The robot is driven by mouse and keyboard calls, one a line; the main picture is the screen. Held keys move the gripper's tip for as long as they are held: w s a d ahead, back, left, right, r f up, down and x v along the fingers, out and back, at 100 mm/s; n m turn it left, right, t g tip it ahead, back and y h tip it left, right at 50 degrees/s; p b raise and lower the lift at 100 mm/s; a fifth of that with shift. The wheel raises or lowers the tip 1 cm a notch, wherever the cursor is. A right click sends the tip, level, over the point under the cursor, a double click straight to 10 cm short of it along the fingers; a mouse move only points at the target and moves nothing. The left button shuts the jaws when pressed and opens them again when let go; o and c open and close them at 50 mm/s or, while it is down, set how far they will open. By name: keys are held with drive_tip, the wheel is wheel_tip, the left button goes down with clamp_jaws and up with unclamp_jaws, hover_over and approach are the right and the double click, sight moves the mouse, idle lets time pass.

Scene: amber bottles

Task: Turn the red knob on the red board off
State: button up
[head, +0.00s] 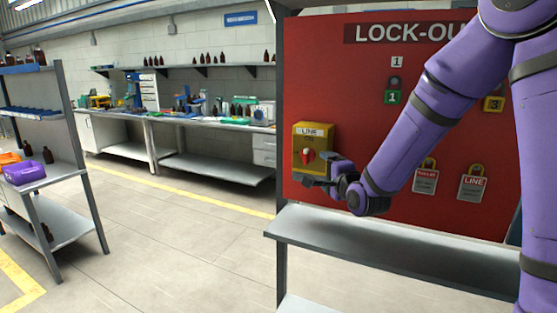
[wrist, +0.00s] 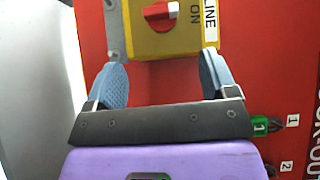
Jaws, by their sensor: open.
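The red board (head: 350,100) reads "LOCK-OU", and my purple arm covers the rest of the lettering. A yellow box (head: 313,143) labelled "LINE" is mounted at the board's left side. The red knob (head: 306,155) is on the front of this box. In the wrist view the red knob (wrist: 161,14) has a white mark on its right end, and "ON" is printed below the "LINE" label. My gripper (head: 312,181) is just below the knob. The wrist view shows my gripper (wrist: 164,72) open and empty, its blue fingers apart, with the knob beyond them.
A grey shelf (head: 400,245) juts out below the board. A green lock (head: 392,97) and hanging tags, one a "LINE" tag (head: 472,183), are on the board. A shelving rack (head: 60,175) stands at the left. The floor (head: 185,235) between is clear.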

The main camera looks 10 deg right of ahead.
sight(307, 158)
drive_tip(key=w+a, duration=0.1)
drive_tip(key=w, duration=0.6)
drive_tip(key=w+a, duration=0.1)
drive_tip(key=w, duration=0.3)
drive_tip(key=shift+a, duration=0.35)
drive_tip(key=c, duration=0.9)
